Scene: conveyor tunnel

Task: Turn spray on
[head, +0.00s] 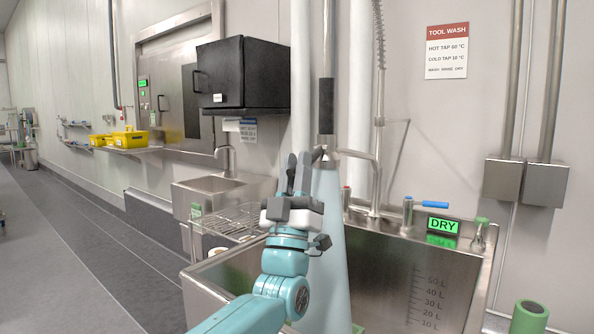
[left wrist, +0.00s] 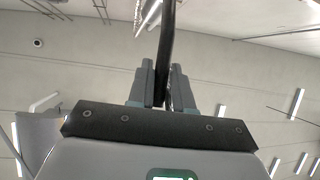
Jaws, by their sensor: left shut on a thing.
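The pre-rinse spray has a black grip (head: 326,105) hanging in front of the wall, with a dark lever at its lower end. My left gripper (head: 298,162) is up beside that lower end, fingers pointing up. It is shut on a dark piece that looks like the spray's lever; the exact contact is small in the head view. In the left wrist view a dark bar (left wrist: 166,50) runs up from between the fingers (left wrist: 162,88). A pale blue cone (head: 328,240) widens downward below the spray head and looks like water. My right gripper is not in view.
The steel sink (head: 385,275) stands below, with a blue-handled valve (head: 430,204) and a lit green DRY display (head: 443,226) on its back edge. A coiled hose (head: 379,60) rises behind. A wire rack (head: 237,221) and small basin (head: 215,184) stand left. The floor aisle at left is clear.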

